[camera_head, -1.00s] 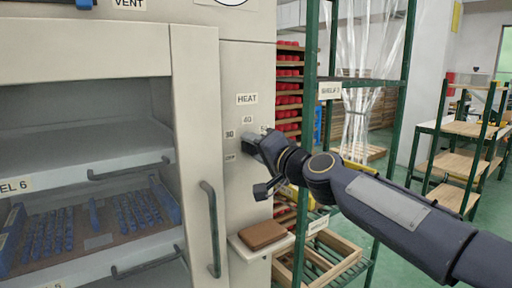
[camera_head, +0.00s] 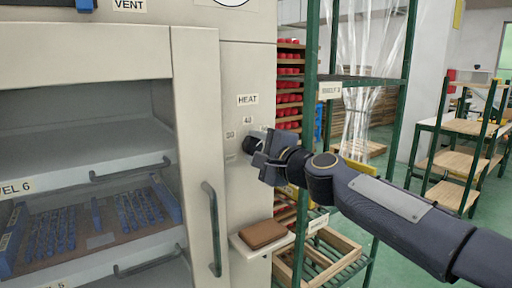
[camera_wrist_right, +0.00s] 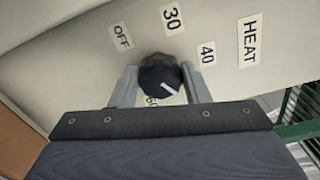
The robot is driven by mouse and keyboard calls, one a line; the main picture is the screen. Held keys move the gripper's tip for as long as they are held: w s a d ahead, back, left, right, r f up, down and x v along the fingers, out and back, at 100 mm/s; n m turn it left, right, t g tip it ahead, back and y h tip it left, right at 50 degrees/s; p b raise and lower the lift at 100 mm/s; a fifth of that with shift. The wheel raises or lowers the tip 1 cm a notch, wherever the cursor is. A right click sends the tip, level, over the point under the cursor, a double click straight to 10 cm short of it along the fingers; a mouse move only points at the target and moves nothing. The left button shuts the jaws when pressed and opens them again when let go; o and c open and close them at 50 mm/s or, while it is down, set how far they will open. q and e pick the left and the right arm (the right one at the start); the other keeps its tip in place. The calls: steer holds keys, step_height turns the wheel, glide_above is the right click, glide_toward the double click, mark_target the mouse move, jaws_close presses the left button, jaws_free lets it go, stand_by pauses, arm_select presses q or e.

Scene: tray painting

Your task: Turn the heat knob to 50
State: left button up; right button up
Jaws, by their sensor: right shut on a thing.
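The black heat knob (camera_wrist_right: 158,74) sits on the pale cabinet front below the HEAT label (camera_wrist_right: 250,40); it also shows in the head view (camera_head: 249,145). My right gripper (camera_wrist_right: 162,88) has a finger on each side of the knob and is shut on it. The knob's white pointer mark aims to the lower right in the wrist view. The labels OFF (camera_wrist_right: 121,37), 30 (camera_wrist_right: 172,18) and 40 (camera_wrist_right: 207,53) are readable around it. Another label (camera_wrist_right: 152,101) below the knob is partly covered and seems to read 60. No 50 label is visible. My left gripper is out of view.
A vertical door handle (camera_head: 212,228) stands left of the knob. A small ledge with a brown block (camera_head: 263,234) juts out below my right gripper. A green-posted shelf rack (camera_head: 309,120) stands close to the right, behind my right arm.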

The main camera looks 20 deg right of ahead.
steer(key=shift+f, duration=0.1)
stand_by(0.5)
steer(key=o, duration=1)
steer(key=v, duration=0.8)
steer(key=shift+w, duration=0.1)
